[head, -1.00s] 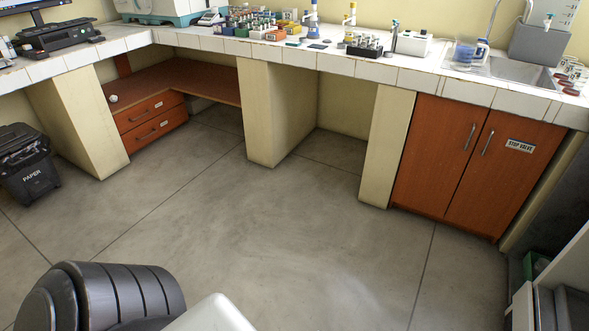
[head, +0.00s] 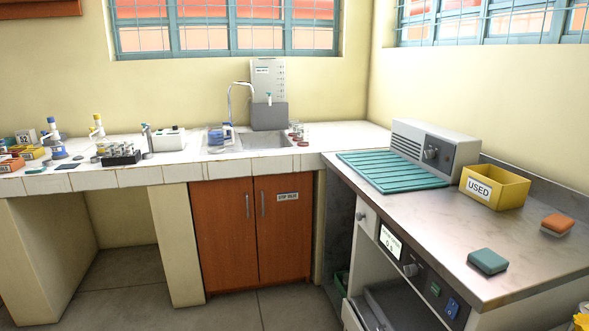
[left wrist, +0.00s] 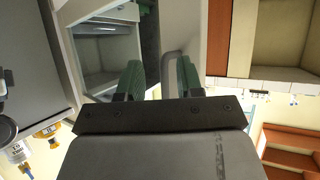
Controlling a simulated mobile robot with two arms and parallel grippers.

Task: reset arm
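My left gripper (left wrist: 158,80) shows in the left wrist view. Its two green-tipped fingers stand apart with nothing held between them. In that view a light cabinet front with a dark glass-like opening (left wrist: 105,55) lies beyond the fingers, and the room appears turned on its side. Neither of my arms shows in the head view, and my right gripper is not seen.
At right, a metal-topped bench (head: 440,235) carries a yellow USED bin (head: 510,192), a teal sponge (head: 488,261), an orange sponge (head: 556,225) and a grey device (head: 425,145). A white tiled counter (head: 110,180) runs along the back. Floor (head: 240,312) shows at bottom.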

